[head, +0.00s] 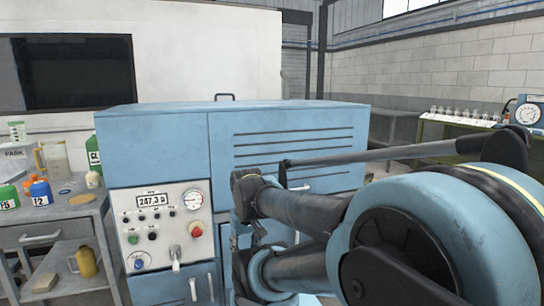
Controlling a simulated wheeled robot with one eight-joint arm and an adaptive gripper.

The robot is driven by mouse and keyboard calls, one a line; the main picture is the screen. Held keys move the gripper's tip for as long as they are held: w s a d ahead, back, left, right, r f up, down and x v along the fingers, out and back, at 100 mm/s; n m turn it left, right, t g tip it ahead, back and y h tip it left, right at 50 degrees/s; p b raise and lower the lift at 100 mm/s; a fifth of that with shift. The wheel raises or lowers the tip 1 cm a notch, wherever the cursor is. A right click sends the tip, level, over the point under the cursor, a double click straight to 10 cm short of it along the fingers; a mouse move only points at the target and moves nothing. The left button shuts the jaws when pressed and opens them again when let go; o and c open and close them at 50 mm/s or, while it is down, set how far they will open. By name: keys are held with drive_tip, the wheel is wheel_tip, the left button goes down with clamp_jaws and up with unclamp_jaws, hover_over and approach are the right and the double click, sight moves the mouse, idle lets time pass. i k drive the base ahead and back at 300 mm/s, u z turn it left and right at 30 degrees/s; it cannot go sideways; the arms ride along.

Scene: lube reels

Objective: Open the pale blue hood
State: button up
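The pale blue hood (240,106) is the flat top of a pale blue machine cabinet (155,150) in the middle of the head view. It lies level and looks closed, with no gap seen along its front edge. A dark bar handle (225,97) stands up from it near the middle. My arm reaches in from the right, folded, in front of the right part of the cabinet's slatted front. I cannot make out my gripper; its fingers do not show among the arm links.
The cabinet front carries a control panel (158,227) with a display, gauge and red knob. A grey cart (50,220) with bottles and cans stands at left. A green bench (450,125) with a dial gauge (528,113) is at right. The space above the hood is clear.

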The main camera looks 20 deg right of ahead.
sight(146, 147)
drive_tip(key=u, duration=2.65)
drive_tip(key=i, duration=0.7)
drive_tip(key=z, duration=2.8)
